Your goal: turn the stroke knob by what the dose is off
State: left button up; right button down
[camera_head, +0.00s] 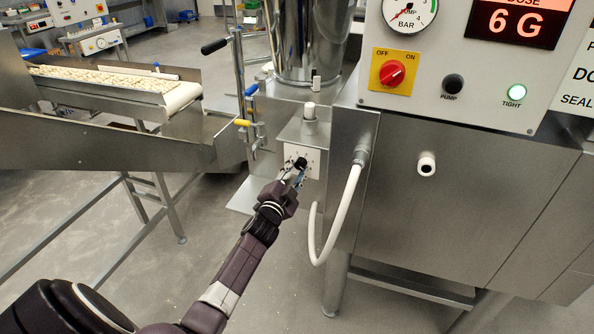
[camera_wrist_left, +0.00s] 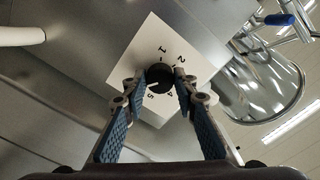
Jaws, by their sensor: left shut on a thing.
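The stroke knob (camera_head: 300,163) is a small black knob on a white numbered plate (camera_head: 314,155) on the steel housing below the hopper. My left gripper (camera_head: 297,170) is at the plate and shut on the knob. In the left wrist view the knob (camera_wrist_left: 159,77) sits between the two fingertips of my left gripper (camera_wrist_left: 158,88). Figures 1, 2, 4 and 5 show around it, and a white mark on the knob points toward the 5 side. The dose display (camera_head: 519,22) reads 6 G in red. My right gripper is not in view.
A white hose (camera_head: 333,225) loops down just right of the plate. A conveyor with pasta (camera_head: 105,80) stands at the left.

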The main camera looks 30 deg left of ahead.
pick_arm(q)
jog(key=shift+f, duration=0.1)
dwell(0.4)
jog(key=o, duration=1.2)
jog(key=shift+c, duration=0.2)
jog(key=v, duration=1.2)
